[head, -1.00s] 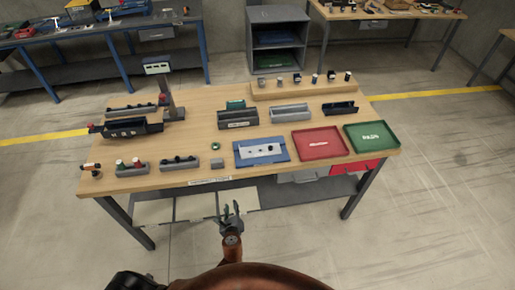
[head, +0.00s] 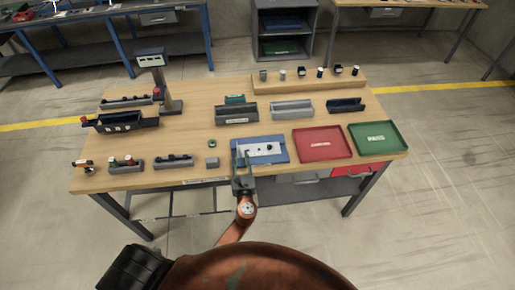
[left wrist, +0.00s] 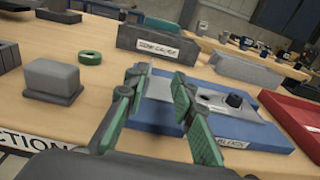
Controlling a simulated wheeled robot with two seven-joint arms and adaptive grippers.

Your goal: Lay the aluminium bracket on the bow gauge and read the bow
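A flat silver plate (head: 259,150) with holes and a black knob lies on a blue board (head: 283,157) near the table's front edge; it looks like the aluminium bracket, though I cannot be sure. Both also show in the left wrist view, the plate (left wrist: 215,104) and the board (left wrist: 265,138). My right gripper is not in view.
A red tray (head: 346,153) and a green tray (head: 402,146) stand to the right. A grey block (head: 212,162) and green ring (head: 212,143) are left of the board. A light grey channel (head: 291,109) stands beside the dark block. A display post (head: 162,85) rises at back left.

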